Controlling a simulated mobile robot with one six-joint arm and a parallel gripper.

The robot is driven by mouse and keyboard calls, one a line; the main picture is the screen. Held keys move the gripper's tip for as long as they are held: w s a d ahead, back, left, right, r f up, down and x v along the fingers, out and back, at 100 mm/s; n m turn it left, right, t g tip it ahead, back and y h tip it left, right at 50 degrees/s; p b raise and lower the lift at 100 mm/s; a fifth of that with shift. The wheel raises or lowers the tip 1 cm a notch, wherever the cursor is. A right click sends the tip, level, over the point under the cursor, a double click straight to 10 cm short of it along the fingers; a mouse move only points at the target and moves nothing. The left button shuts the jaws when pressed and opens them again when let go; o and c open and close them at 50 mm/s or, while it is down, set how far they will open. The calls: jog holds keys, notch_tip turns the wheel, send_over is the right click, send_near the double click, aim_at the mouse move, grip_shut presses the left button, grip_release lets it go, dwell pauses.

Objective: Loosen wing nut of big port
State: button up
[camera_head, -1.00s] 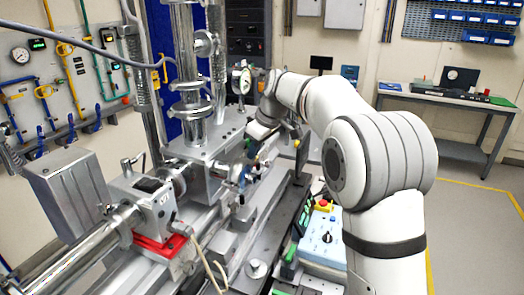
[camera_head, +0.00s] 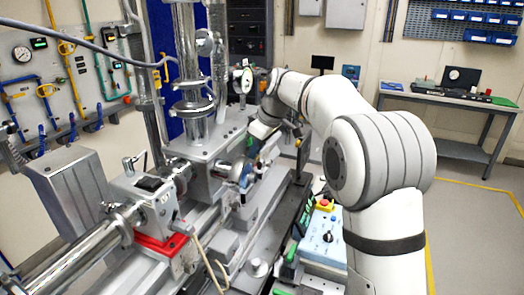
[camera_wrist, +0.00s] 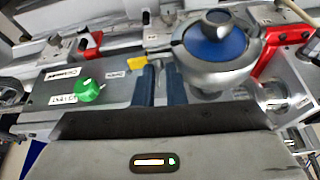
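In the wrist view a large round metal port (camera_wrist: 205,72) with a blue face (camera_wrist: 214,44) lies just right of my gripper (camera_wrist: 159,72). My gripper's two dark blue fingers are a little apart, with a narrow gap and nothing clearly held between them. A small yellow part (camera_wrist: 137,62) shows just beyond the left fingertip; I cannot tell whether it is the wing nut. No wing nut can be made out for certain. In the head view my gripper (camera_head: 246,168) is low beside the steel chamber (camera_head: 206,160), and the small parts there blur together.
A green knob (camera_wrist: 90,90) stands on the labelled plate left of my fingers. Red clamps stand at left (camera_wrist: 89,52) and right (camera_wrist: 268,52). A blue control box (camera_head: 322,240) with a red button sits near my arm. Open floor lies at right (camera_head: 475,240).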

jog(key=v, duration=0.7)
jog(key=shift+d+r+b, duration=0.15)
jog(key=shift+r+b, duration=0.1)
jog(key=shift+b, duration=0.2)
jog(key=shift+s+d, duration=0.1)
